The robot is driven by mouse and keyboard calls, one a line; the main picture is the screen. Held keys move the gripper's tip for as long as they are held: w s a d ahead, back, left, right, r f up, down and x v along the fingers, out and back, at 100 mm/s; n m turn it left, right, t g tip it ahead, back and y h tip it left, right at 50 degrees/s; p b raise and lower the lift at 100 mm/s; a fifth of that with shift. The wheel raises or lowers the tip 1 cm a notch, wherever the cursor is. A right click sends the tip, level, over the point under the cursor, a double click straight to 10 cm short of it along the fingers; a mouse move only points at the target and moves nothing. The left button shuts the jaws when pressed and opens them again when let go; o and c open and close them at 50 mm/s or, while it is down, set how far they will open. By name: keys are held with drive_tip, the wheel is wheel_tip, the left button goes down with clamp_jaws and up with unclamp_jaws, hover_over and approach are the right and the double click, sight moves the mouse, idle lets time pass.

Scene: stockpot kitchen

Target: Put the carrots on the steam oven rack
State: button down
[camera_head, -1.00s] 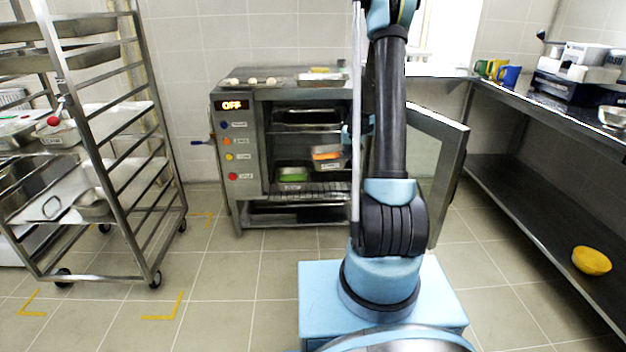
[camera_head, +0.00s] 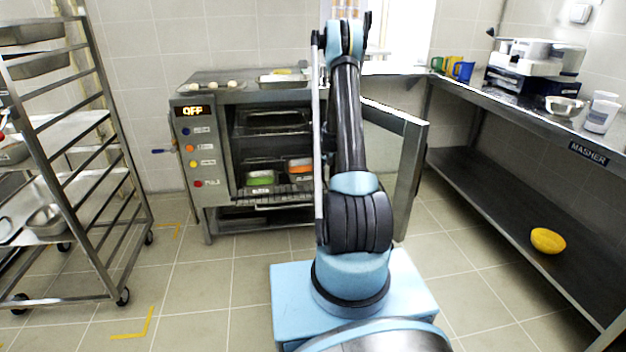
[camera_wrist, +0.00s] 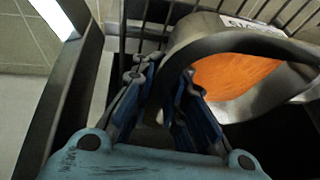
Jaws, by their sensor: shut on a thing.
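The carrots (camera_head: 300,162) are an orange mass in a metal pan (camera_head: 301,176) inside the open steam oven (camera_head: 209,213). In the wrist view, the carrots (camera_wrist: 232,74) fill the pan, and my gripper (camera_wrist: 162,75) is shut on the pan's near rim (camera_wrist: 215,42). The oven rack (camera_head: 262,198) shows as bars below the pan, and in the wrist view the rack (camera_wrist: 150,28) lies beyond it. The pan is low, at or just above the rack; I cannot tell if it touches. My gripper is hidden behind my arm in the head view.
A pan with green contents (camera_head: 260,179) stands on the rack left of the carrots. The oven door (camera_head: 410,165) is swung open to the right of my arm. A trolley (camera_head: 75,180) stands at left, a steel counter (camera_head: 540,125) at right. Floor between is clear.

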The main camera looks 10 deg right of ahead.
drive_tip(key=shift+f, duration=2.5)
drive_tip(key=c, duration=1.6)
unclamp_jaws()
drive_tip(key=shift+r, duration=0.1)
